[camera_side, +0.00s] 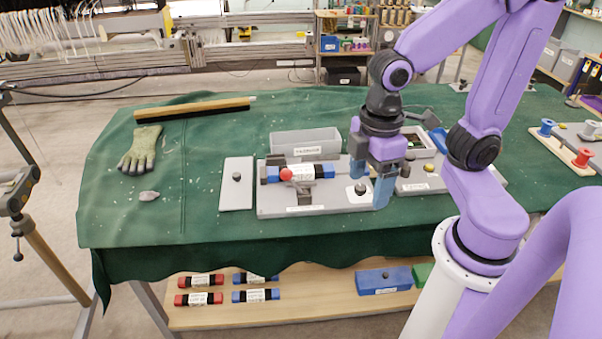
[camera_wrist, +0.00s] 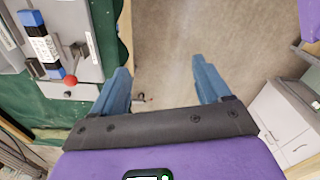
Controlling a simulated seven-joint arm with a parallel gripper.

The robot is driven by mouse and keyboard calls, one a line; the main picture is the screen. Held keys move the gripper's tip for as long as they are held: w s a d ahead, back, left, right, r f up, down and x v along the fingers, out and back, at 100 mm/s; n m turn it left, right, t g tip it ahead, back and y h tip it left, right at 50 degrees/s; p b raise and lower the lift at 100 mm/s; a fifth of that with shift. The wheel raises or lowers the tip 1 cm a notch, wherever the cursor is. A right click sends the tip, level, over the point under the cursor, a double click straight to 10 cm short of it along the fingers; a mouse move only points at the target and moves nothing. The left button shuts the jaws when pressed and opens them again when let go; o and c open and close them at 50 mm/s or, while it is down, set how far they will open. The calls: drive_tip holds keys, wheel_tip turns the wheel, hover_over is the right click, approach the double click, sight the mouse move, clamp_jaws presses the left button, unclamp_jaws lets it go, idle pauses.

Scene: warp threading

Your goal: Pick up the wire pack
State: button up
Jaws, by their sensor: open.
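A wire pack (camera_side: 312,171) with blue and black bands and a white label lies on a grey fixture plate (camera_side: 268,208) on the green-covered table. A red ball knob (camera_side: 286,174) shows at its left part. In the wrist view the pack (camera_wrist: 42,46) is at the upper left, with the red knob (camera_wrist: 70,80) at its lower end. My gripper (camera_side: 371,186) is open and empty, fingers down, to the right of the pack in the side view. In the wrist view bare floor shows between its blue fingers (camera_wrist: 161,72), with the pack well outside them.
A grey bin (camera_side: 305,143) stands behind the plate, and a small grey plate with a knob (camera_side: 237,184) lies left. A glove (camera_side: 141,150) and brush (camera_side: 193,109) lie farther left. Several red and blue packs (camera_side: 200,281) lie on the lower shelf. The table's left half has free room.

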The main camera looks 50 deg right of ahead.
drive_tip(key=w+m, duration=0.1)
drive_tip(key=w, duration=0.8)
drive_tip(key=m, duration=0.2)
hover_over(304, 168)
drive_tip(key=f, duration=1.6)
drive_tip(key=shift+s+a+f, duration=0.3)
drive_tip(key=shift+a, duration=0.05)
drive_tip(key=shift+w+d+f, duration=0.15)
drive_tip(key=shift+f, duration=1.1)
drive_tip(key=shift+w+d+f, duration=0.1)
drive_tip(key=shift+w+f, duration=0.05)
drive_tip(key=shift+f, duration=1.1)
clamp_jaws()
